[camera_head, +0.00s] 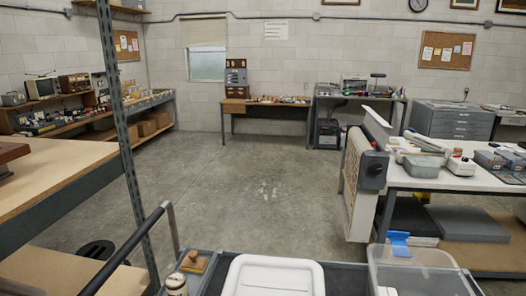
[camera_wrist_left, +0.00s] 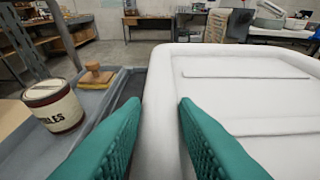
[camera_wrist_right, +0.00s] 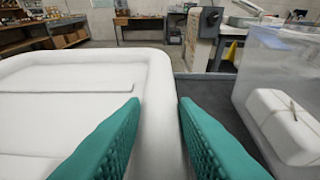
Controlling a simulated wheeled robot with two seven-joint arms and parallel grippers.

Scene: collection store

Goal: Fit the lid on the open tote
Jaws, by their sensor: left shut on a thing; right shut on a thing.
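The white lid (camera_head: 273,275) lies flat at the bottom middle of the head view, over a grey cart top. My left gripper (camera_wrist_left: 160,108) has its teal fingers on either side of the lid's left rim in the left wrist view. My right gripper (camera_wrist_right: 160,108) is likewise shut on the lid's right rim in the right wrist view. The open clear tote (camera_head: 425,258) stands to the right of the lid, apart from it, and also shows in the right wrist view (camera_wrist_right: 268,62). A white tied bundle (camera_wrist_right: 290,128) is inside it.
A dark strip of cart surface (camera_wrist_right: 212,95) separates lid and tote. Left of the lid are a labelled tin (camera_wrist_left: 52,108) and a wooden-handled block (camera_wrist_left: 97,76). A white worktable (camera_head: 440,180) stands beyond.

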